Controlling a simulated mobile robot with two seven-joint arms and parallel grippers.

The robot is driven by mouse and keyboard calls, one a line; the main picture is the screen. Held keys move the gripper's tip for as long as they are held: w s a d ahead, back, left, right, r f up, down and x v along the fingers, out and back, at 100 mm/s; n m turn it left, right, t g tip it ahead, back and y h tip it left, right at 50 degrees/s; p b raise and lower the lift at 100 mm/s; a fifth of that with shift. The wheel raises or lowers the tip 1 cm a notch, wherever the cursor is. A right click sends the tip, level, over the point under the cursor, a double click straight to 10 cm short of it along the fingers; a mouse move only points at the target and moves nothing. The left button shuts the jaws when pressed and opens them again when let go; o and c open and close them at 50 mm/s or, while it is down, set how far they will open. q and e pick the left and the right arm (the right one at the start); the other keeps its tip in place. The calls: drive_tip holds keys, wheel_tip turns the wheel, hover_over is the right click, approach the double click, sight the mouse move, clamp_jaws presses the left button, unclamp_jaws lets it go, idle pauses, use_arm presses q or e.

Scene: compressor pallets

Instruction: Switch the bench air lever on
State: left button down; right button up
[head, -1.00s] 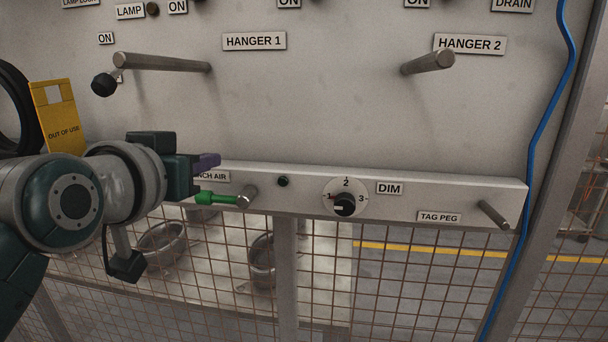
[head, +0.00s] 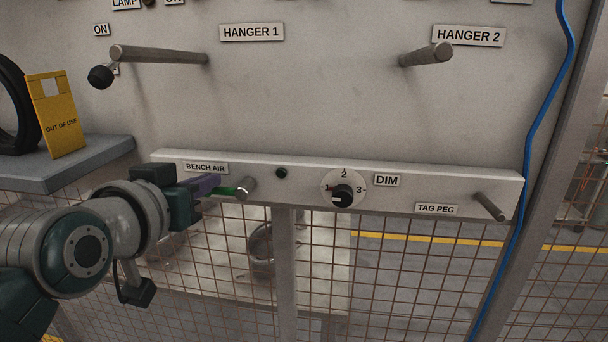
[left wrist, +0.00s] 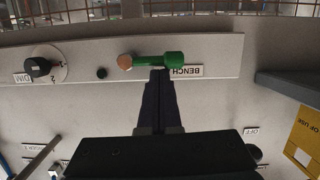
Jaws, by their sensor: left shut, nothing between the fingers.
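The bench air lever (head: 224,191) is a green handle on a metal pivot at the left of the grey rail. It lies about level and points left, under the BENCH AIR label (head: 206,168). In the left wrist view, turned upside down, the whole green lever (left wrist: 151,60) shows. My left gripper (head: 208,184) is shut and empty, its purple fingers covering part of the handle in the head view. In the wrist view its fingertips (left wrist: 160,76) reach the lever's edge; I cannot tell whether they touch. My right gripper is not in view.
Right of the lever are a small dark green button or lamp (head: 281,173), the DIM knob (head: 343,193) and a tag peg (head: 489,206). Two hanger pegs stick out above. A yellow out-of-use tag (head: 56,114) stands on a grey shelf (head: 80,165) at left.

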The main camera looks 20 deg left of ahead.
use_arm(q)
drive_tip(key=shift+a+f, duration=0.1)
drive_tip(key=shift+f, duration=0.05)
wheel_tip(320, 180, down, 6)
drive_tip(key=d+n+t+h+b, duration=0.2)
drive_tip(key=n+t+h+b, duration=0.1)
drive_tip(key=n+b, duration=0.8)
drive_tip(key=shift+w+f+n+h, duration=0.2)
drive_tip(key=shift+n+h, duration=0.2)
drive_tip(key=shift+n, duration=1.6)
